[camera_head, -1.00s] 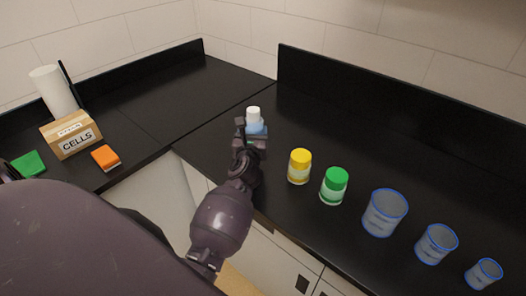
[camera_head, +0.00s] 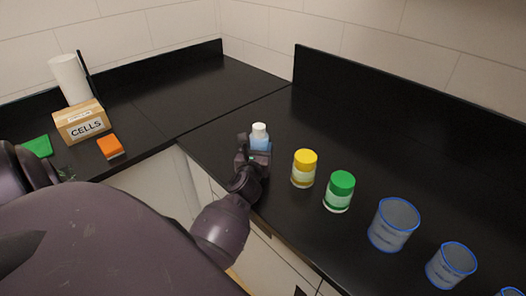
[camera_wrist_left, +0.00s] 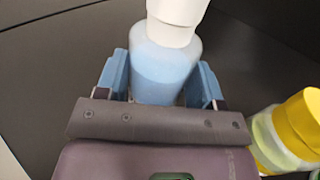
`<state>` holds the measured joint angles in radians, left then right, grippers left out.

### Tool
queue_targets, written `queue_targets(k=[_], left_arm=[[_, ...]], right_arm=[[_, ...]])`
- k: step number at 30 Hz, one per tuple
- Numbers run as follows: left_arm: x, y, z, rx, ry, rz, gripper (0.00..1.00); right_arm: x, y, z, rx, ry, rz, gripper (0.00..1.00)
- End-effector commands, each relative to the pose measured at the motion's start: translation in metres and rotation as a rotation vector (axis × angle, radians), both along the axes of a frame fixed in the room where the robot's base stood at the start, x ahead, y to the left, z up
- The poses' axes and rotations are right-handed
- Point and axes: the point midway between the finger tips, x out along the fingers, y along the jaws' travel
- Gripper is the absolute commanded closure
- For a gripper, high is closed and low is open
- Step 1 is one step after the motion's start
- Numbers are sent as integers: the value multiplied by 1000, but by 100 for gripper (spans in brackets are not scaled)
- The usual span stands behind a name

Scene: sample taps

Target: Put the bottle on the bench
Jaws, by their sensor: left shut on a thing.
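The bottle (camera_head: 260,139) has a white cap and a light blue body. It stands upright at the black bench (camera_head: 225,125), left of the yellow-lidded jar. My left gripper (camera_head: 254,155) is shut on the bottle, with the arm reaching in from the front. In the left wrist view the blue fingers (camera_wrist_left: 160,82) sit on either side of the bottle (camera_wrist_left: 165,60). The bottle's base is hidden behind the gripper, so I cannot tell whether it touches the bench. My right gripper is not in view.
A yellow-lidded jar (camera_head: 303,168) stands close to the right of the bottle, then a green-lidded jar (camera_head: 339,190) and blue-rimmed beakers (camera_head: 394,224). A CELLS box (camera_head: 81,122), a paper roll (camera_head: 70,79) and an orange block (camera_head: 110,146) are at left. The bench behind the bottle is clear.

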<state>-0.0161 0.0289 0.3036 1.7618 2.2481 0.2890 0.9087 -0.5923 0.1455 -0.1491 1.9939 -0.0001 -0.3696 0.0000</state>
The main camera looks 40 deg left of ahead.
Motion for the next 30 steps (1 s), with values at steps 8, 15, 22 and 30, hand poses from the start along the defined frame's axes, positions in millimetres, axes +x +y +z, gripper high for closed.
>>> queue_targets(k=[8, 15, 22, 30], left_arm=[[0, 0, 0, 1, -2, 0, 68], [0, 0, -2, 1, -1, 0, 13], [0, 0, -1, 1, -1, 0, 13], [-14, -8, 1, -1, 2, 1, 13]], right_arm=[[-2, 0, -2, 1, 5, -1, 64], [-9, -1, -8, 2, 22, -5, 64], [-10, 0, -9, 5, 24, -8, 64], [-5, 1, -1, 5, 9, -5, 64]])
